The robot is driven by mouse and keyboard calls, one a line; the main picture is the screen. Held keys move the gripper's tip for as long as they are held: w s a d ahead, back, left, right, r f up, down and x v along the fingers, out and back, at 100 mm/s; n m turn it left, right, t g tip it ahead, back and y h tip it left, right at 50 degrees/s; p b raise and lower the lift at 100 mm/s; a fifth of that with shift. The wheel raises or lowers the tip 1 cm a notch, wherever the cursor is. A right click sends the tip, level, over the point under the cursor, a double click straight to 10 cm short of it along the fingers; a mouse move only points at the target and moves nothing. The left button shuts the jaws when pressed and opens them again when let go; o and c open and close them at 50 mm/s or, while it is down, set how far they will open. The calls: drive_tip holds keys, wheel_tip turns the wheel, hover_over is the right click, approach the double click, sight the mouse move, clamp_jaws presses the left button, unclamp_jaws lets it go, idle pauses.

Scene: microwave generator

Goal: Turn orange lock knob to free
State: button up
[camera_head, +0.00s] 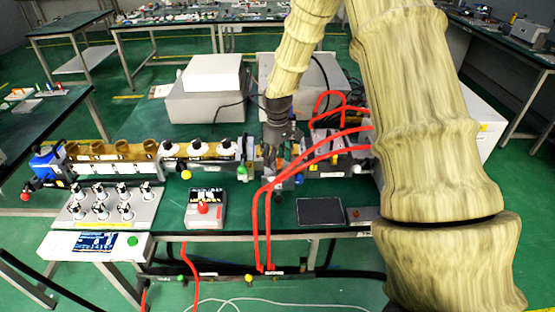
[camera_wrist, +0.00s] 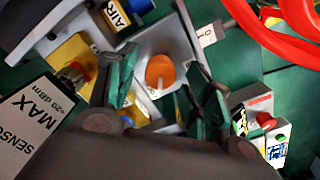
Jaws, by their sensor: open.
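The orange lock knob (camera_wrist: 160,70) shows in the middle of the wrist view. It is round with a pale pointer mark on its lower edge and sits on a light grey block (camera_wrist: 176,40). My gripper (camera_wrist: 164,84) is open, with one finger to the left of the knob and one to the right. Neither finger visibly touches the knob.
Red cables (camera_head: 262,215) loop close by on the right, also in the wrist view (camera_wrist: 270,38). A small red-button box (camera_head: 205,210) and a dark flat panel (camera_head: 320,211) stand on the table front.

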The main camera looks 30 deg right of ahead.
drive_tip(key=shift+f, duration=0.65)
drive_tip(key=c, duration=1)
drive_tip(key=shift+n, duration=0.4)
drive_tip(key=n+p, duration=0.3)
drive_tip(key=n, duration=0.2)
drive_tip(key=shift+r, duration=0.15)
drive_tip(key=n+p, duration=0.2)
drive_tip(key=n, duration=0.4)
drive_tip(key=shift+d, duration=0.1)
